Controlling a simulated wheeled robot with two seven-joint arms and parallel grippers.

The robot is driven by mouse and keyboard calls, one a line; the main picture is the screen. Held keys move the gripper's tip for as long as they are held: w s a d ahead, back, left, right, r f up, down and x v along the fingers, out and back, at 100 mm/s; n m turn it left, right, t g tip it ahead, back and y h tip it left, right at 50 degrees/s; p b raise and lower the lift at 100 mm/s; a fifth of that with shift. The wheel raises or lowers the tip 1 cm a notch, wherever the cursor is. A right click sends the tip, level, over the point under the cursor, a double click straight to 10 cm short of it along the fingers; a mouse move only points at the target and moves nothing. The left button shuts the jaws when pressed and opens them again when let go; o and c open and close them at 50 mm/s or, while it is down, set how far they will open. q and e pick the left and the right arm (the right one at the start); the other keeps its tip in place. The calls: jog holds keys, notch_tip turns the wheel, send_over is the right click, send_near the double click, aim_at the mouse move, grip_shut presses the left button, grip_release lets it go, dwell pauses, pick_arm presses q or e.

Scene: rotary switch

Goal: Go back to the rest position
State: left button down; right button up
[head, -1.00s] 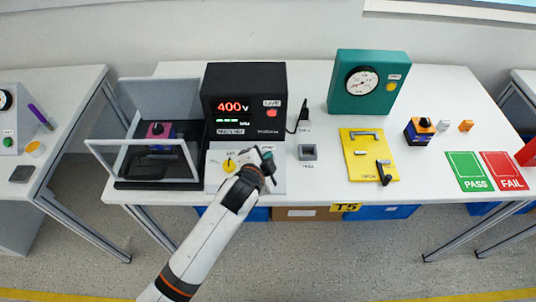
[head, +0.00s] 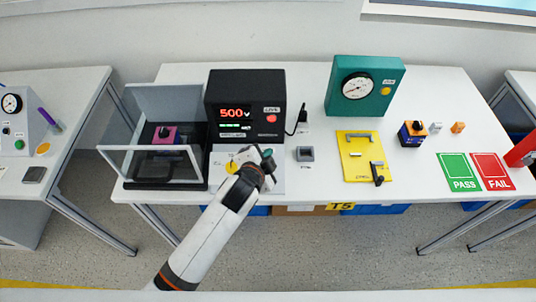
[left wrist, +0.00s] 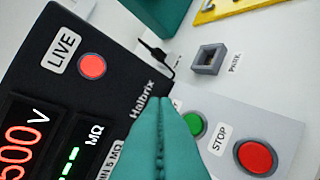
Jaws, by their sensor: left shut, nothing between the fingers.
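My left gripper (head: 266,157) hangs over the white control panel (head: 275,183) in front of the black meter (head: 246,98). Its teal fingers (left wrist: 160,145) are shut against each other with nothing between them. A yellow rotary knob (head: 233,166) shows on the panel just left of the gripper; its pointer is too small to read. The meter display (left wrist: 20,145) reads 500 V. The wrist view shows a green button (left wrist: 194,124), partly behind the fingers, and a red STOP button (left wrist: 255,156) to their right. Whether the fingers touch the panel cannot be told.
A clear-walled test enclosure (head: 125,163) stands left of the panel. A grey PARK socket (head: 305,154), a teal gauge box (head: 393,100) and a yellow plate with handles (head: 352,170) lie to the right. PASS (head: 459,172) and FAIL (head: 492,171) mats lie farther right.

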dwell(0.3)
dwell(0.5)
pick_arm(q)
jog(key=s+a+f+n+g+y, duration=0.15)
jog(key=s+a+n+g, duration=0.35)
jog(key=s+a, duration=0.65)
jog(key=s+a+f+n+g+y, duration=0.1)
jog(key=s+a+n+g+y, duration=0.25)
jog(key=s+a+n, duration=0.85)
jog(key=s+d+f+m+g+h, duration=0.1)
jog(key=s+d+f+m, duration=0.1)
jog(key=f, duration=1.2)
jog(key=s+d+f+m, duration=0.1)
jog(key=s+f+m, duration=0.2)
jog(key=f, duration=1.1)
jog(key=s+a+f+g, duration=0.1)
jog(key=s+a+f, duration=0.1)
jog(key=s+f, duration=1.2)
jog(key=shift+s+a, duration=0.25)
jog(key=shift+s, duration=0.35)
